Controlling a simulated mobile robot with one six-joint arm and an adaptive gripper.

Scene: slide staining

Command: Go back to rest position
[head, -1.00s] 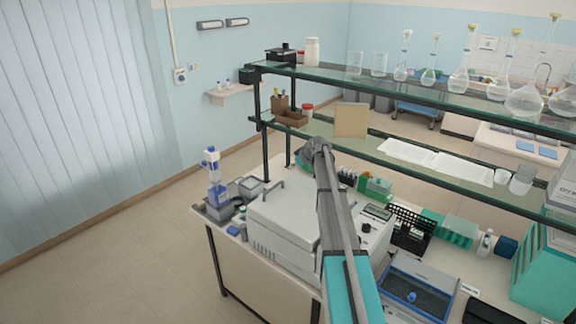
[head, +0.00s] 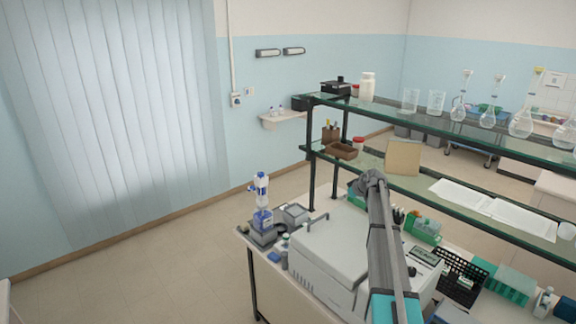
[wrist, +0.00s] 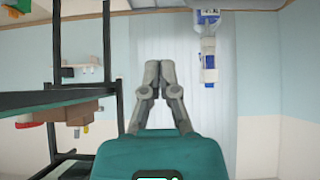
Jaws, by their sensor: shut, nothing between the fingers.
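My gripper (wrist: 160,88) shows in the wrist view, its two grey fingers drawn together at the tips with nothing between them. The wrist picture is upside down, with the bench at the top. My grey and teal arm reaches over the bench in the head view. The gripper itself is hidden behind the arm there.
A white benchtop machine (head: 328,252) stands under the arm. A blue-white bottle dispenser (head: 262,218) is at the bench's left end; it also shows in the wrist view (wrist: 208,45). A glass shelf (head: 440,120) with flasks runs on the right.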

